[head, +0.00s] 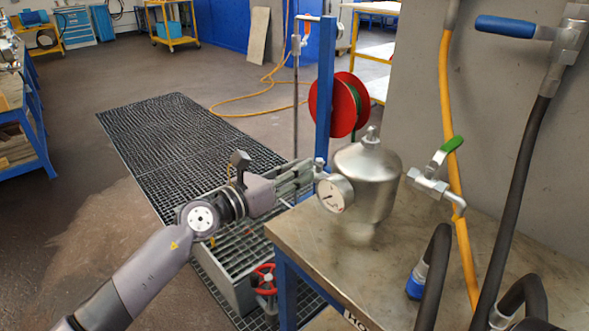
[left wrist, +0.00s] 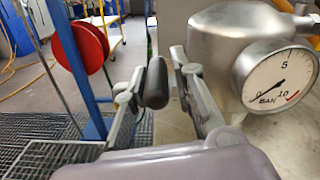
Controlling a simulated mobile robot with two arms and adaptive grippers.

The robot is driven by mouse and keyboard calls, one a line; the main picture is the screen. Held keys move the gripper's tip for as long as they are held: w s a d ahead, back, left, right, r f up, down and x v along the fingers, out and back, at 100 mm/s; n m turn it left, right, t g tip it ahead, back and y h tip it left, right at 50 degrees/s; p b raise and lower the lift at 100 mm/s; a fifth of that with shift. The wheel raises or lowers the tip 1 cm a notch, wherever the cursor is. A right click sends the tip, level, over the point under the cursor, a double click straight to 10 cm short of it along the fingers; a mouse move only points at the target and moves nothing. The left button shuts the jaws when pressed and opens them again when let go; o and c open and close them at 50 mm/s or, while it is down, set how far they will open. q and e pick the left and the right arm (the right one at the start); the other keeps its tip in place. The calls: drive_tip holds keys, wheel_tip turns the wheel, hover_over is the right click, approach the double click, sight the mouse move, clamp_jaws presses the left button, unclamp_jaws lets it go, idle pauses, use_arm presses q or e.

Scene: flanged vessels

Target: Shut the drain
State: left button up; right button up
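A steel vessel (head: 368,180) with a round pressure gauge (head: 335,193) stands on the workbench. The gauge also shows large at the right of the left wrist view (left wrist: 279,82). My left gripper (head: 312,174) is beside the vessel's left side, at the bench edge. In the left wrist view a dark, rounded handle (left wrist: 155,82) stands between its two fingers. The fingers are apart; a narrow gap shows on the handle's right, and contact on its left is unclear. In the head view the gripper hides this handle. My right gripper is not in view.
A green-handled valve (head: 438,170) is right of the vessel, and a blue-handled valve (head: 515,27) is at upper right. A red handwheel (head: 265,279) sits below the bench edge. A blue post (head: 325,90) with a red hose reel (head: 339,105) stands behind the gripper.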

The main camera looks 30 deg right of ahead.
use_arm(q)
drive_tip(key=shift+o, duration=1.2)
drive_tip(key=shift+a, duration=0.2)
drive_tip(key=v, duration=1.1)
drive_tip(key=shift+a, duration=0.3)
drive_tip(key=shift+s, duration=0.1)
